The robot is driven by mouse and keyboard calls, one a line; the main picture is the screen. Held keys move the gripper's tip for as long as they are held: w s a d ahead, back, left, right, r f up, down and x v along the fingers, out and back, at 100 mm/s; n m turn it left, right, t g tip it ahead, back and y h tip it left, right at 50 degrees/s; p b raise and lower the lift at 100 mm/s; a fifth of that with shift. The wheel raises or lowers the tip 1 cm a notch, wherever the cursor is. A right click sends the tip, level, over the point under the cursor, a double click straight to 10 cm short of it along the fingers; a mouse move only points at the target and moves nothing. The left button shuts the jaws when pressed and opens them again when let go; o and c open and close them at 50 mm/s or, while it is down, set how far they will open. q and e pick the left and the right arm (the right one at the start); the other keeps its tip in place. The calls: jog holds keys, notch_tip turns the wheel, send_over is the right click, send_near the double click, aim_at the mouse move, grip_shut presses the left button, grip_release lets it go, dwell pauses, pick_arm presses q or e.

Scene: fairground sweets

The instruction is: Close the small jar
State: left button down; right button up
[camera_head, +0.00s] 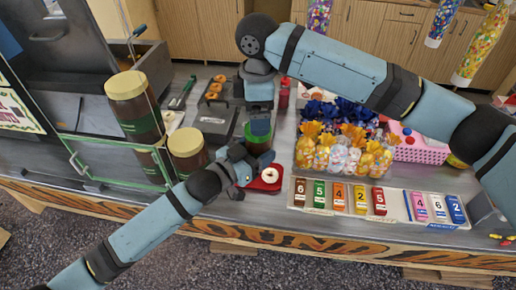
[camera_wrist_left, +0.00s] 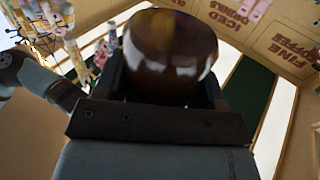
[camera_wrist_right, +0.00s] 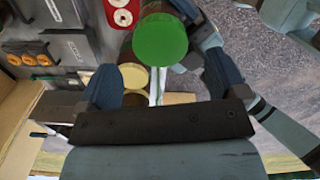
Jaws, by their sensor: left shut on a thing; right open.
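The small jar shows as a glossy brown body (camera_wrist_left: 170,50) in the left wrist view. My left gripper (camera_head: 243,165) is shut on it, holding it from the side above the counter. A green lid (camera_wrist_right: 160,40) tops the jar; it also shows in the head view (camera_head: 258,139). I cannot tell how tightly the lid sits. My right gripper (camera_head: 261,118) points down from above, directly over the lid. Its fingers are open, and the lid lies ahead of the gap between them in the right wrist view (camera_wrist_right: 164,72). Much of the jar is hidden by the grippers.
Two large brown jars with cream lids, one tall (camera_head: 127,85) and one shorter (camera_head: 186,142), stand at left by a green-framed glass guard (camera_head: 110,170). A red tray (camera_head: 277,184) with a ring doughnut lies close below. Wrapped sweets (camera_head: 340,157) and number tags (camera_head: 335,195) fill the right.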

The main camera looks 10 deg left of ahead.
aim_at(258, 147)
jog(key=shift+r, duration=0.25)
jog(key=shift+c, duration=0.3)
jog(key=shift+w+r+n, duration=0.1)
jog(key=shift+r+n, duration=0.3)
jog(key=shift+r, duration=0.5)
jog(key=shift+r+n, duration=0.5)
jog(key=shift+r, duration=0.25)
jog(key=shift+f, duration=0.1)
jog(key=shift+f, duration=3.9)
jog(key=c, duration=0.9)
jog(key=shift+c, duration=0.2)
